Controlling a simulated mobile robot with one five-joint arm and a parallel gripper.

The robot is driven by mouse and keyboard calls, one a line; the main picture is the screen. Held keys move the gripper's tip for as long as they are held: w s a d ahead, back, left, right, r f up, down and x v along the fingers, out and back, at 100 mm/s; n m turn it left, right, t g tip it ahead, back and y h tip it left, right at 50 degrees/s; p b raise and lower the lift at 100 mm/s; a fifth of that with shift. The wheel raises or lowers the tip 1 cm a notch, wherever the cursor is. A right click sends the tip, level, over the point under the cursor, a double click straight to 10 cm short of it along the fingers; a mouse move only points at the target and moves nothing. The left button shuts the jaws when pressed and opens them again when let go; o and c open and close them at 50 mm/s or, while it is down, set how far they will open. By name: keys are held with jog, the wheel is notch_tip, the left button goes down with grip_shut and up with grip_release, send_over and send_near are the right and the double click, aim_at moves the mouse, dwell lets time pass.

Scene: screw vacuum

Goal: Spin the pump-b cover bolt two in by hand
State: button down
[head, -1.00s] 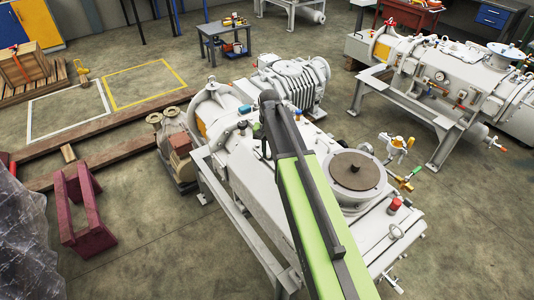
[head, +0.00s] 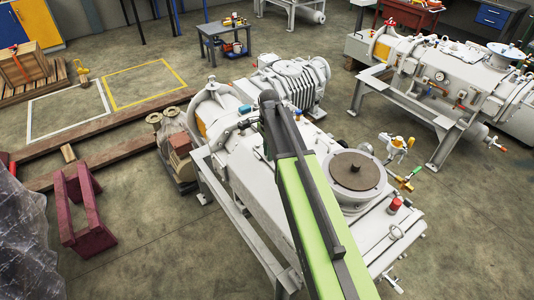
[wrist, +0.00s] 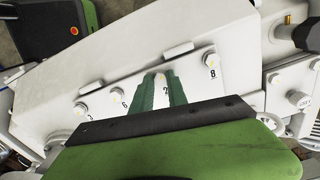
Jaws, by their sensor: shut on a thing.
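In the wrist view, my gripper (wrist: 161,76) has its green fingers around cover bolt two (wrist: 160,78), shut on it beside the printed number 2. Only the bolt's top shows between the fingers. The white pump cover (wrist: 200,73) runs across this view, with bolt 8 (wrist: 209,58) to the right and bolt 6 (wrist: 116,88) and another bolt (wrist: 81,108) to the left. In the head view, pump-b (head: 235,182) is the large white machine under my arm. My fingers and the bolts are hidden there.
A flange with a brown disc (head: 355,172) and a red cap (head: 395,205) stand on the pump right of my arm. A second white pump (head: 445,70) stands at the back right. Maroon stands (head: 84,210) are on the floor at left.

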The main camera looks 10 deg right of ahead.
jog(key=m, duration=0.6)
jog(key=shift+s+d+m, duration=0.1)
jog(key=shift+s+m, duration=0.05)
jog(key=shift+m, duration=0.25)
dwell(0.4)
jog(key=c, duration=1.4)
grip_release()
jog(key=shift+s+r, duration=0.1)
jog(key=shift+r, duration=0.05)
jog(key=shift+o, duration=0.5)
